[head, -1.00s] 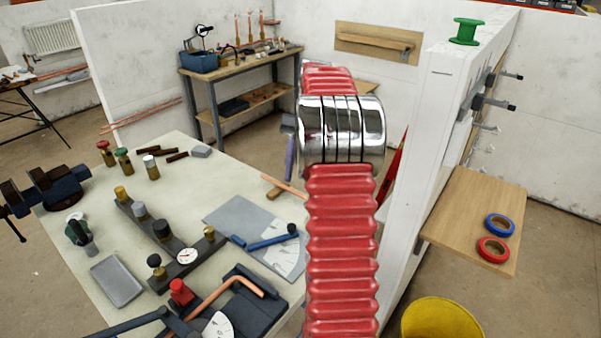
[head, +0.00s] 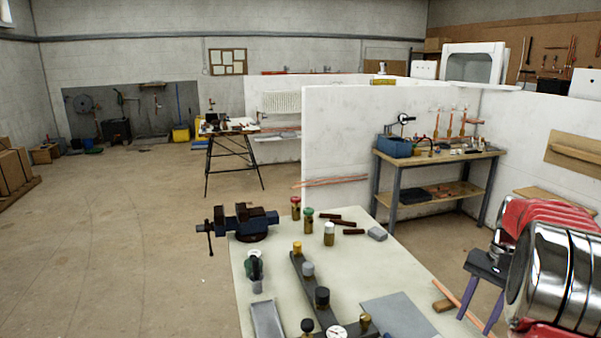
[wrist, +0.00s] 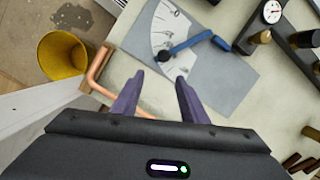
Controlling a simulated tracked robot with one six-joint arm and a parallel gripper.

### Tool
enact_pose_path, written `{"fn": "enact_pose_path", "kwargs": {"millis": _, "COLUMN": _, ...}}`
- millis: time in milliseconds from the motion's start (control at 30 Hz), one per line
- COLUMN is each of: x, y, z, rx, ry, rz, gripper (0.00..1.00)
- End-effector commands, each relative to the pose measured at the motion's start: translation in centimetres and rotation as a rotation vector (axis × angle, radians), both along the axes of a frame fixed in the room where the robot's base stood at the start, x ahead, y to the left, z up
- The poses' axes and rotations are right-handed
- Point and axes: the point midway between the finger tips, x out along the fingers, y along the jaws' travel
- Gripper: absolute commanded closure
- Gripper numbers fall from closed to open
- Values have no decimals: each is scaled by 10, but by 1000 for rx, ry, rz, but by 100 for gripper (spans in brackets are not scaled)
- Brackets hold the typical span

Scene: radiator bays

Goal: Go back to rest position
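My gripper (head: 476,322) hangs at the right of the head view, its purple fingers pointing down beside the bench's far right edge. My red and chrome arm fills the lower right corner and hides part of the gripper. In the wrist view my gripper (wrist: 160,76) has its two fingers well apart with nothing between the tips. A bent copper pipe (wrist: 96,75) passes beyond the left finger, which hides part of it. I cannot tell its exact distance from the fingers.
The pale bench (head: 400,258) holds a bench vise (head: 243,222), several valves and a grey plate (head: 398,312). A white partition (head: 335,140) and a rear workbench (head: 440,157) stand beyond. Floor at left (head: 120,240) is clear. The wrist view shows a yellow bucket (wrist: 62,55).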

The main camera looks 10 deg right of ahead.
Motion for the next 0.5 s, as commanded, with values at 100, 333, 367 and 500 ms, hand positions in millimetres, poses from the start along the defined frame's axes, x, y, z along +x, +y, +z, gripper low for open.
{"fn": "enact_pose_path", "kwargs": {"millis": 100, "x": -3, "y": 23, "z": 5, "rx": -39, "ry": -31, "rz": 64, "gripper": 60}}
{"fn": "enact_pose_path", "kwargs": {"millis": 333, "x": -10, "y": 72, "z": 16, "rx": -114, "ry": -97, "rz": 198, "gripper": 60}}
{"fn": "enact_pose_path", "kwargs": {"millis": 367, "x": -11, "y": 79, "z": 17, "rx": -124, "ry": -105, "rz": 215, "gripper": 60}}
{"fn": "enact_pose_path", "kwargs": {"millis": 500, "x": -18, "y": 109, "z": 25, "rx": -166, "ry": -146, "rz": 295, "gripper": 60}}
